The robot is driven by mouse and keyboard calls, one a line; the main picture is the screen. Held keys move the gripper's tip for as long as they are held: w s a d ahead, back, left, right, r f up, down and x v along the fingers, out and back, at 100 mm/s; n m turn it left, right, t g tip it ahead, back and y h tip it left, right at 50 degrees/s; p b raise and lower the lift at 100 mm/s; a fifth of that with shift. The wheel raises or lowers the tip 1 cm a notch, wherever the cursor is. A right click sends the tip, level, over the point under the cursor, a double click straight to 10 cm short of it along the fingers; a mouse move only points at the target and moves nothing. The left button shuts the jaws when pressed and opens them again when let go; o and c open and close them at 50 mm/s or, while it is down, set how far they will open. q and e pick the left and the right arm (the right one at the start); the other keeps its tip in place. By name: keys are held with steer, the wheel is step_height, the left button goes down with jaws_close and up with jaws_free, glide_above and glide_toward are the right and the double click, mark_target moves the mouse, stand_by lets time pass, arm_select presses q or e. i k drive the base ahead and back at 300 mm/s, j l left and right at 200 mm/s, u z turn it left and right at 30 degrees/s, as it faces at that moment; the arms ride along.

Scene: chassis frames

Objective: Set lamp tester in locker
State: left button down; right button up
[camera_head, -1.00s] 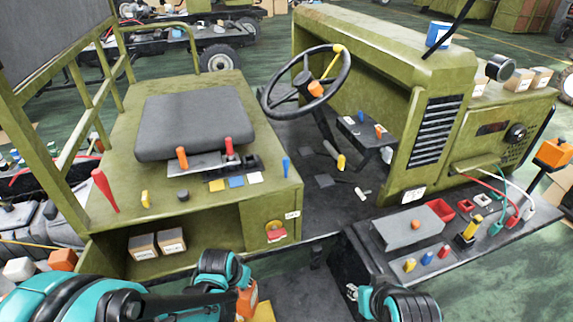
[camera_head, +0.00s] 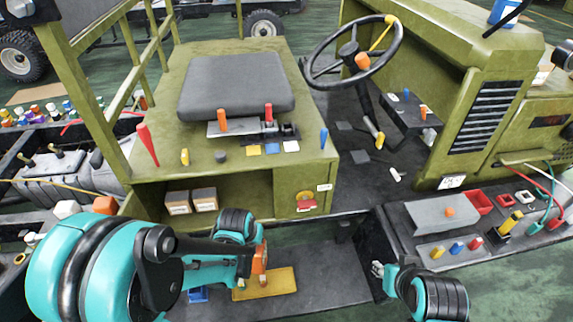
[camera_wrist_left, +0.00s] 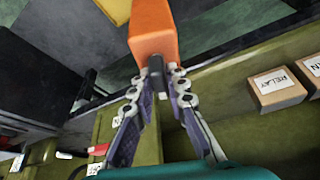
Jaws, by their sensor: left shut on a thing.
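The lamp tester (camera_wrist_left: 153,28) is an orange block with a dark stem, held between the fingers of my left gripper (camera_wrist_left: 155,85). In the head view, my left gripper (camera_head: 260,262) and a sliver of orange show in front of the green base under the seat. The locker (camera_head: 243,208) appears to be the open compartment in that base. Two labelled boxes (camera_head: 190,200) stand in its left part; one reads RELAY in the wrist view (camera_wrist_left: 278,88). The gripper is outside and below the opening. My right gripper (camera_head: 378,268) is at lower right, with its fingers too small to read.
A panel with a red knob (camera_head: 306,200) borders the compartment on the right. A yellow plate (camera_head: 265,283) lies on the dark step below. Levers and small parts cover the top beside the seat (camera_head: 237,85). A tool shelf (camera_head: 395,218) stands at right.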

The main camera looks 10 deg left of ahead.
mark_target(244, 202)
steer(key=l, duration=0.8)
steer(key=k+l+u, duration=0.15)
steer(key=l, duration=0.65)
